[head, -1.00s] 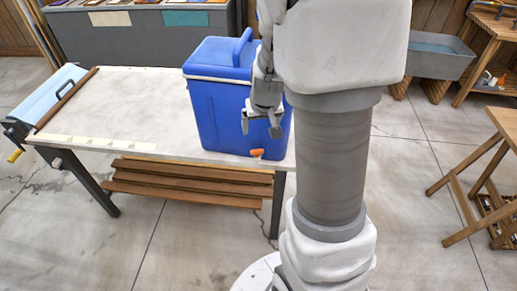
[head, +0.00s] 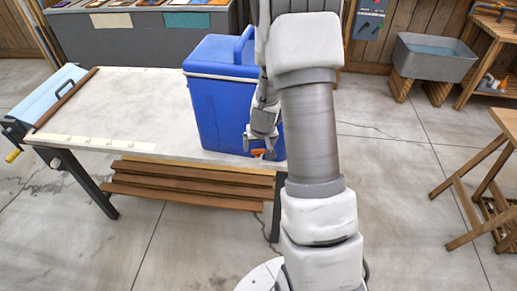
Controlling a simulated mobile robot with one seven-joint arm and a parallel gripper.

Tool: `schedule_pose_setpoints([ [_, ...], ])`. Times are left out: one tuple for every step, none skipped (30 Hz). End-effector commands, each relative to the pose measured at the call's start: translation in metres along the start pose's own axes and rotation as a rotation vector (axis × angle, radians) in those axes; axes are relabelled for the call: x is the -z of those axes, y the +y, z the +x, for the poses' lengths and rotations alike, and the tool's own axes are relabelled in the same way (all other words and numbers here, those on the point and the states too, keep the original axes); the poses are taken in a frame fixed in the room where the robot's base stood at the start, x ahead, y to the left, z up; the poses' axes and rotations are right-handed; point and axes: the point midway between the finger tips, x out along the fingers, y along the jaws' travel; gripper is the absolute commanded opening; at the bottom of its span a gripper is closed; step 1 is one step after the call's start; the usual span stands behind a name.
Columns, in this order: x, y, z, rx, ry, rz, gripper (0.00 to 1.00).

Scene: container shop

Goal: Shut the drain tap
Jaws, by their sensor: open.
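A blue cooler (head: 216,112) with a blue lid and handle stands on the right end of a pale-topped table. Its orange drain tap (head: 257,153) shows low on the front face, near the table's front edge. My gripper (head: 259,152) points down at the tap, with its fingertips open around or just in front of it. I cannot tell whether the fingers touch the tap. The gripper hides part of the tap and the cooler's right side, so the tap's exact angle is unclear.
The table (head: 140,105) is mostly bare left of the cooler. A light blue box-like device (head: 45,103) sits at its left end. Wooden planks (head: 190,183) lie below its front edge. A grey basin (head: 432,57) and wooden trestles (head: 485,180) stand right, with open floor between.

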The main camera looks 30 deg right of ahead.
Motion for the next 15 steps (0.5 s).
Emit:
schedule_pose_setpoints([
  [0.000,0.001,0.008,0.000,-0.002,0.000,0.88],
  [0.000,0.001,0.011,0.000,-0.002,0.000,0.88],
  [0.000,0.001,0.015,0.000,-0.002,0.000,0.88],
  [0.000,0.000,0.017,0.000,-0.002,0.000,0.88],
  [0.000,0.000,0.019,0.000,-0.001,0.000,0.88],
  [0.000,0.000,0.022,0.000,0.000,0.000,0.88],
  [0.001,0.000,0.023,0.000,0.001,0.000,0.88],
  [0.001,0.000,0.024,0.000,0.001,0.001,0.88],
  [0.001,0.000,0.025,0.000,0.001,0.001,0.88],
  [0.001,0.000,0.026,0.000,0.001,0.001,0.88],
  [0.000,0.000,0.026,0.000,0.001,0.001,0.88],
  [0.000,0.000,0.027,0.000,0.001,0.001,0.88],
  [0.000,0.000,0.027,0.000,0.001,0.000,0.88],
  [0.000,0.000,0.027,0.000,0.001,0.000,0.88],
  [0.001,0.000,0.026,0.000,0.001,0.000,0.88],
])
